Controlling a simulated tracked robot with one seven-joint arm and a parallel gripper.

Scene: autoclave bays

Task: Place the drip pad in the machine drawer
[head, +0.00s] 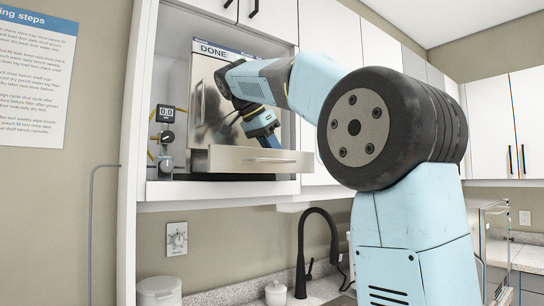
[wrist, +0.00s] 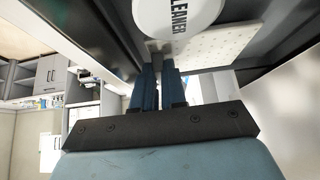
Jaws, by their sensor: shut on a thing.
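A white drip pad (wrist: 222,42) with rows of small dots shows just beyond my fingertips in the wrist view. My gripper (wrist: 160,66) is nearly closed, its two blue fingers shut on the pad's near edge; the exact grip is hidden. In the head view my gripper (head: 270,143) points down at the open machine drawer (head: 250,160). The drawer's front hides the pad and the fingertips there.
A white rounded item marked CLEANER (wrist: 178,15) overlaps the pad in the wrist view, close to my fingertips. The machine (head: 215,85), with a DONE display, stands behind the drawer in an open cabinet bay. Gauges (head: 166,125) sit at left. A black faucet (head: 315,240) rises below.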

